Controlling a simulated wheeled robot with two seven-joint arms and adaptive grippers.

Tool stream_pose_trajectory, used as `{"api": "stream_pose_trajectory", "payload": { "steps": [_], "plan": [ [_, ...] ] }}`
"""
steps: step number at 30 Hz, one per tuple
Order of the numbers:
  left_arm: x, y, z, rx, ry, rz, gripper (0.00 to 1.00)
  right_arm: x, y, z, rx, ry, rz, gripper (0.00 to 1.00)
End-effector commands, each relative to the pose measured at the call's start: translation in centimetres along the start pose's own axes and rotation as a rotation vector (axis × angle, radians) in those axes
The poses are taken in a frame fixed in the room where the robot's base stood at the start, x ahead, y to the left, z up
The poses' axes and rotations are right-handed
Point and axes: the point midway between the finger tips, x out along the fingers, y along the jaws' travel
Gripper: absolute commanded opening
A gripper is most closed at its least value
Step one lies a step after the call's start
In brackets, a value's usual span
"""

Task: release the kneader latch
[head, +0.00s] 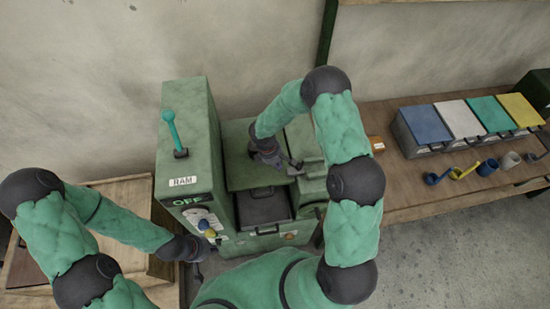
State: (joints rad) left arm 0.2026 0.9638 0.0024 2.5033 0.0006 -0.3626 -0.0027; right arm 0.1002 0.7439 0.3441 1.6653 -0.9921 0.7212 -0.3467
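The kneader (195,115) is a green machine against the wall, with a teal-knobbed lever (170,128) above a RAM label and an OFF panel (195,202) on its front. My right gripper (284,161) is over the machine's top, close to a small grey handle-like part (296,168). I cannot tell whether they touch, or whether that part is the latch. Its fingers are too small and dark to read. My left gripper (197,268) is low at the machine's left front, below the panel knobs (207,224); its fingers are mostly hidden.
A dark lidded chamber (264,206) sits in the machine's middle, with a small orange-marked part (290,235) on the front below. A wooden bench (415,190) at right holds coloured-lid bins (462,118) and several scoops and cups. A wooden crate (130,190) stands at left.

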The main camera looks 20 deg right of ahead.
Motion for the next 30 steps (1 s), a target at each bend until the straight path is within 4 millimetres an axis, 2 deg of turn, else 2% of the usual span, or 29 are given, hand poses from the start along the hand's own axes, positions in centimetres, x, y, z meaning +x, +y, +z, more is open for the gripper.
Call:
{"api": "stream_pose_trajectory", "payload": {
  "steps": [1, 3, 9, 24, 26, 30],
  "plan": [
    [-0.2, 0.1, 0.0, 0.000, 0.000, 0.000, 0.00, 0.9, -0.1, 0.0, 0.000, -0.001, -0.004, 0.00],
    [-0.8, 0.3, 0.0, 0.000, 0.000, 0.000, 0.00, 0.6, 0.0, 1.4, 0.004, 0.000, -0.001, 0.00],
    [-1.4, 0.5, 0.1, 0.000, 0.000, 0.000, 0.00, 0.7, 0.0, 3.4, 0.001, 0.001, 0.000, 0.00],
    [-1.5, 0.5, 0.1, 0.000, 0.000, 0.000, 0.00, 0.9, 0.0, 4.1, 0.001, 0.000, 0.000, 0.00],
    [-1.3, 0.5, 0.1, 0.000, 0.000, 0.000, 0.00, 1.1, 0.1, 4.5, 0.003, 0.000, 0.000, 0.00],
    [-0.6, 0.2, 0.0, 0.000, 0.000, 0.000, 0.00, 1.7, 0.6, 6.5, 0.006, 0.000, 0.000, 0.00]
  ]
}}
